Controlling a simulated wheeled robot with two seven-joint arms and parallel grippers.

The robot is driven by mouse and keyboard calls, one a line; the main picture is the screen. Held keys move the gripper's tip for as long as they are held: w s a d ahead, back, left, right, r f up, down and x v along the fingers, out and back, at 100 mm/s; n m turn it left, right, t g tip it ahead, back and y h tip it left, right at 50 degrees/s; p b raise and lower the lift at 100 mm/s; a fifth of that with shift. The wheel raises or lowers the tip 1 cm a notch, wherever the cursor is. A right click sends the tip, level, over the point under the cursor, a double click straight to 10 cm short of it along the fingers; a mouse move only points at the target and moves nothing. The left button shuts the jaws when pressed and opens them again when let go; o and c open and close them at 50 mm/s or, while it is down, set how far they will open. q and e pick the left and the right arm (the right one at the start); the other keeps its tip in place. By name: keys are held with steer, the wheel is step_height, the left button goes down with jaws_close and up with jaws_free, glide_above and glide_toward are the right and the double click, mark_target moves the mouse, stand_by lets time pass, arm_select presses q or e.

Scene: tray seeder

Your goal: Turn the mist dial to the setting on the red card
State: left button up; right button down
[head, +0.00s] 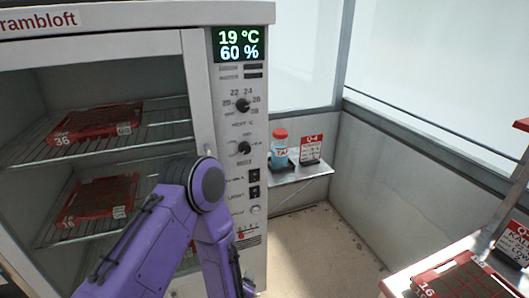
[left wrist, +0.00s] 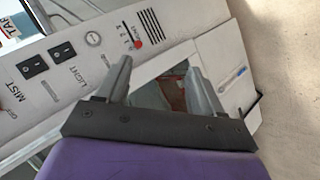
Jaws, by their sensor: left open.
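The control panel of the white cabinet (head: 120,20) carries two black dials in the head view. The upper heat dial (head: 243,105) has numbers around it. The lower dial (head: 243,148) has an OFF mark at its upper left and a pale pointer; its other marks are too small to read. A red-topped card (head: 311,149) reading about U-4 stands on a small shelf right of the cabinet; its small print is unreadable. My left gripper (left wrist: 160,78) is open and empty beside the lower panel in the left wrist view, below the dials. My right gripper is out of view.
Two switches (head: 254,183) sit below the dials. A red-capped jar (head: 280,148) stands beside the card on the shelf (head: 300,178). Red trays (head: 95,122) lie on racks in the cabinet. Another red card (head: 516,243) and tray (head: 425,284) are at lower right.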

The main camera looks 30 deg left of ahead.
arm_select(q)
steer(key=w+a+r+n+t+y, duration=0.1)
steer(key=w+r+n+t+y, duration=0.15)
steer(key=w+r+n, duration=0.65)
steer(key=n+y, duration=0.6)
steer(key=n, duration=0.9)
glide_toward(246, 149)
steer(key=shift+t, duration=0.45)
steer(key=p+x, duration=0.4)
steer(key=x, duration=0.3)
steer(key=shift+s+a+f, duration=0.1)
steer(key=shift+a, duration=0.2)
steer(key=shift+w+a+f, duration=0.1)
steer(key=shift+w+a, duration=0.2)
steer(key=shift+w, duration=0.05)
steer(key=c, duration=1.1)
